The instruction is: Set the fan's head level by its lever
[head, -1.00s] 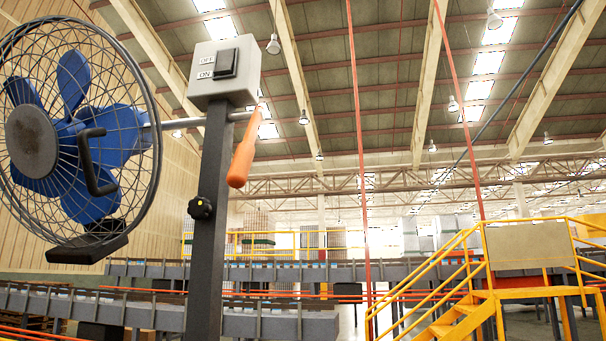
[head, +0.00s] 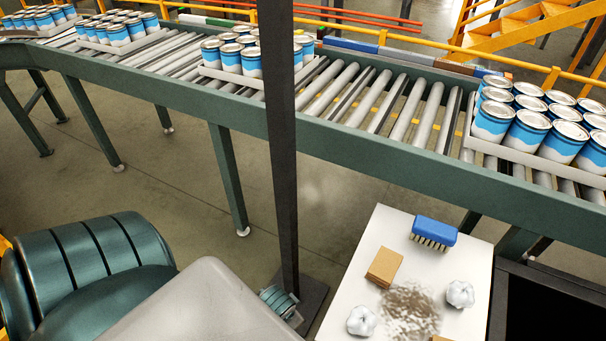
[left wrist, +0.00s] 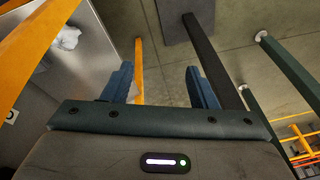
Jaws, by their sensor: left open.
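The fan's dark upright post (head: 283,150) runs down the middle of the head view to its flat dark foot plate (head: 312,300) on the floor. The fan's head, its switch box and the orange lever are above the picture and out of view now. In the left wrist view my left gripper (left wrist: 160,76) has its two blue fingers wide apart, with nothing between them. The post (left wrist: 212,60) passes there behind the right-hand finger, with the foot plate (left wrist: 182,20) at the top. The gripper is apart from the lever as far as this view shows. My right gripper is not in view.
A green roller conveyor (head: 390,160) crosses behind the post, carrying trays of blue-and-white cans (head: 530,130). A white table (head: 385,240) at front right holds a blue brush (head: 433,232), a tan block (head: 384,267) and crumpled white wads (head: 460,294). Yellow rails stand behind.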

